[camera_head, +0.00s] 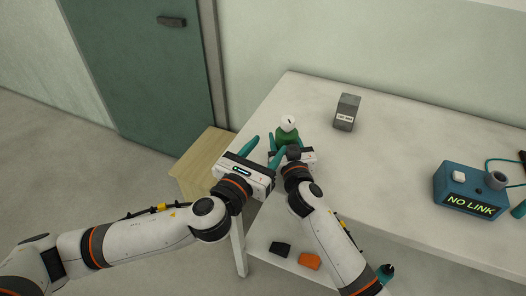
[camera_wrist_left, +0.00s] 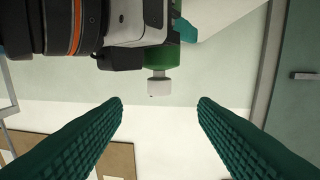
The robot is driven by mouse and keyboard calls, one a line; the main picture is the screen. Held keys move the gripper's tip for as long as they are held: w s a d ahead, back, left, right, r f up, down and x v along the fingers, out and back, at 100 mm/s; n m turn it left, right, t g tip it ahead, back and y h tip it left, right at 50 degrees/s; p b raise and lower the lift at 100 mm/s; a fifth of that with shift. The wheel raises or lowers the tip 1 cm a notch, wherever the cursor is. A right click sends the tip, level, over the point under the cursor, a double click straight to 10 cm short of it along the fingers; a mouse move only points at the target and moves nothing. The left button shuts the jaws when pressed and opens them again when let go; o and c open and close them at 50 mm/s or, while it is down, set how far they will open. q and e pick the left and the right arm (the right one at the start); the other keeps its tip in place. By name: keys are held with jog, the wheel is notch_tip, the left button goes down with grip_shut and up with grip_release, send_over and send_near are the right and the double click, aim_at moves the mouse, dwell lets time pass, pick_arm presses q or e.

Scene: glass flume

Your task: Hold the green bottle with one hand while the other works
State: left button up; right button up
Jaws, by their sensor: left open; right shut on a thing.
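My left gripper (camera_head: 266,146) is open and empty, just left of the bottle and close to my right gripper. In the left wrist view, the bottle (camera_wrist_left: 162,57) hangs inverted with its white cap (camera_wrist_left: 159,86) ahead of and between my spread fingers (camera_wrist_left: 160,104), apart from them. My right gripper hides part of the bottle.
A grey labelled box (camera_head: 347,112) stands right of the bottle. A blue device (camera_head: 468,190) reading "NO LINK" sits farther right with a cable. A wooden cabinet (camera_head: 205,152) is left of the table (camera_head: 395,165). Black (camera_head: 280,249) and orange (camera_head: 309,261) items lie below.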

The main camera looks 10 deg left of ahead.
pick_arm(q)
jog(key=shift+s+a, duration=0.2)
jog(key=shift+s, duration=0.2)
